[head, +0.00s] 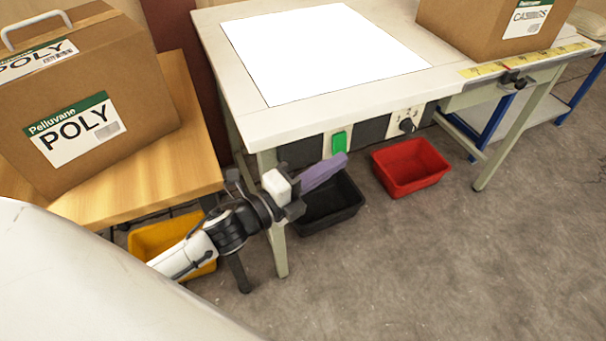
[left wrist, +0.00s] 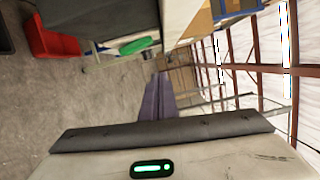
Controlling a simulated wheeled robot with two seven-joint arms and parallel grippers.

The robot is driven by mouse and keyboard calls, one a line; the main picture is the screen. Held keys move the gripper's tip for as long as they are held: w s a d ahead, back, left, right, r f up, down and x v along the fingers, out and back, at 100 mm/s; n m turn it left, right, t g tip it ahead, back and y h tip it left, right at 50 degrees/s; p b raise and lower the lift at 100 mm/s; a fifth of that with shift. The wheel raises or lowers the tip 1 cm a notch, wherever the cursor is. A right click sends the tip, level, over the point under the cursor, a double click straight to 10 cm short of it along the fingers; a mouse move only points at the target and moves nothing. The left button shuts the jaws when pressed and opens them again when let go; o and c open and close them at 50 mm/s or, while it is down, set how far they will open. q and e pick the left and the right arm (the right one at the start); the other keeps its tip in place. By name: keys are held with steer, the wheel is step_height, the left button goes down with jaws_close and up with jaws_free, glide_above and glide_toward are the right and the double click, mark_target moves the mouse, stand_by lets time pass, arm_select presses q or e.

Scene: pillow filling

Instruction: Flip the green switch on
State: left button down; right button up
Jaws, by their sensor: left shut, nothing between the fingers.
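The green switch (head: 338,143) is on the dark front panel under the edge of the white-topped table (head: 235,65). It appears lit green in the left wrist view (left wrist: 136,46), above and a little left of the fingers. My left gripper (head: 341,160) is shut and empty, its purple fingers pointing up and right to just below the switch in the head view. In the left wrist view the closed fingers (left wrist: 158,80) show pressed together, apart from the switch in the picture. Whether they touch it cannot be told. My right gripper is not in view.
A dial (head: 406,125) sits right of the switch on the panel. A red bin (head: 410,167) and a black bin (head: 330,212) stand beneath the table. A POLY box (head: 150,90) rests on the wooden table (head: 185,140) at left, above a yellow bin (head: 160,238).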

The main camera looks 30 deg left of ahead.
arm_select(q)
steer(key=v, duration=0.7)
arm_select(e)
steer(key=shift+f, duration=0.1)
arm_select(q)
steer(key=shift+r, duration=0.1)
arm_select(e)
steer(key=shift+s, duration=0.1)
arm_select(q)
steer(key=s+d+f+n+g+y+p, duration=0.2)
steer(key=s+f+n+g, duration=0.2)
steer(key=s+f+n, duration=0.3)
steer(key=s+d+f+n+g+y+p, duration=0.2)
steer(key=s+f+n, duration=0.5)
steer(key=f+n, duration=0.4)
steer(key=n+g+y+p, duration=0.1)
steer(key=n, duration=0.2)
steer(key=shift+s+n+g, duration=0.15)
steer(key=shift+n+g, duration=0.25)
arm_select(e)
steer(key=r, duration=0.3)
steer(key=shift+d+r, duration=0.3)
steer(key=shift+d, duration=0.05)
